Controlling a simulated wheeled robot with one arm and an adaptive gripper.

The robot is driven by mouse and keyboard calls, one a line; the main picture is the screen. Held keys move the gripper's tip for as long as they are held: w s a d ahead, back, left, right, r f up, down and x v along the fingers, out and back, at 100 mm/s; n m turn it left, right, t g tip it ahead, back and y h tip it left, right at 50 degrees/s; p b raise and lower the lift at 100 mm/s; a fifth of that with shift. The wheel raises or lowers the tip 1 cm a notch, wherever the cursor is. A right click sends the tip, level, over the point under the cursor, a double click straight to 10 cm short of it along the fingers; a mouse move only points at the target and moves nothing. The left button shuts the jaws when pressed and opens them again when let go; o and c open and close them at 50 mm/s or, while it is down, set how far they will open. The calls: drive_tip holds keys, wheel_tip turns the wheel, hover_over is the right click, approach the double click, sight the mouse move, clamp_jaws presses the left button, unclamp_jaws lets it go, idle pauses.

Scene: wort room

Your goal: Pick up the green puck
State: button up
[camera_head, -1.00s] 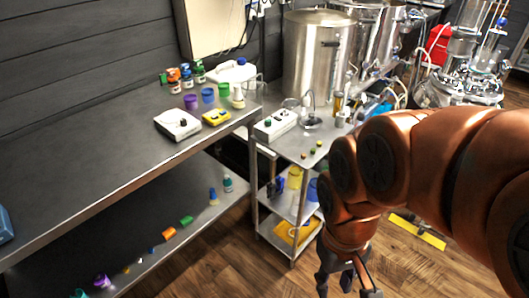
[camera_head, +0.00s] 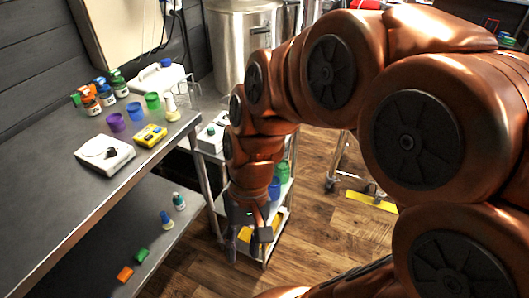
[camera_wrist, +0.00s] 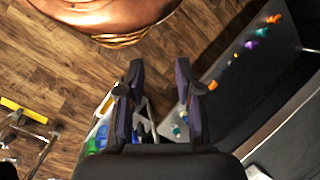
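My gripper (camera_head: 248,248) hangs pointing down in front of the small metal cart. In the wrist view its two dark fingers (camera_wrist: 160,72) are spread apart with nothing held between them. No object that I can surely call the green puck shows now; my arm covers most of the cart's top shelf.
The long steel bench (camera_head: 60,195) carries a white device (camera_head: 104,153), a yellow meter (camera_head: 150,136), cups and bottles. An orange block (camera_head: 125,274) lies on its lower shelf. The cart holds blue and green containers. Wooden floor (camera_head: 330,235) is open to the right.

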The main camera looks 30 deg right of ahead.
drive_tip(key=w+a+f+m+t+y, duration=0.15)
drive_tip(key=w+m+y, duration=0.35)
drive_tip(key=w, duration=0.5)
drive_tip(key=w+d+f+m+t+y+b, duration=0.2)
drive_tip(key=w+d+f+m+t+y, duration=0.15)
drive_tip(key=w+d+m, duration=0.55)
drive_tip(key=w+d+f+m+t+h, duration=0.15)
drive_tip(key=d+f+m+t, duration=0.25)
drive_tip(key=d, duration=0.4)
drive_tip(key=w+d+f+m+t+h+b, duration=0.1)
drive_tip(key=w+d+f+m+t, duration=0.3)
drive_tip(key=d, duration=0.5)
drive_tip(key=w+d+f+m+t+h, duration=0.1)
drive_tip(key=w+d+f+m+t, duration=0.15)
drive_tip(key=d+m, duration=0.4)
drive_tip(key=shift+n+t, duration=0.45)
drive_tip(key=shift+n, duration=0.3)
drive_tip(key=x, duration=0.1)
drive_tip(key=p+x, duration=0.1)
drive_tip(key=x, duration=0.1)
drive_tip(key=d+x, duration=0.1)
drive_tip(key=x, duration=0.1)
drive_tip(key=shift+w+a+r+p, duration=0.1)
drive_tip(key=shift+w+r+p, duration=0.1)
drive_tip(key=shift+w+p, duration=0.2)
drive_tip(key=shift+w+a+f, duration=0.15)
drive_tip(key=shift+w+a, duration=0.05)
drive_tip(key=shift+w, duration=0.3)
drive_tip(key=shift+c, duration=0.3)
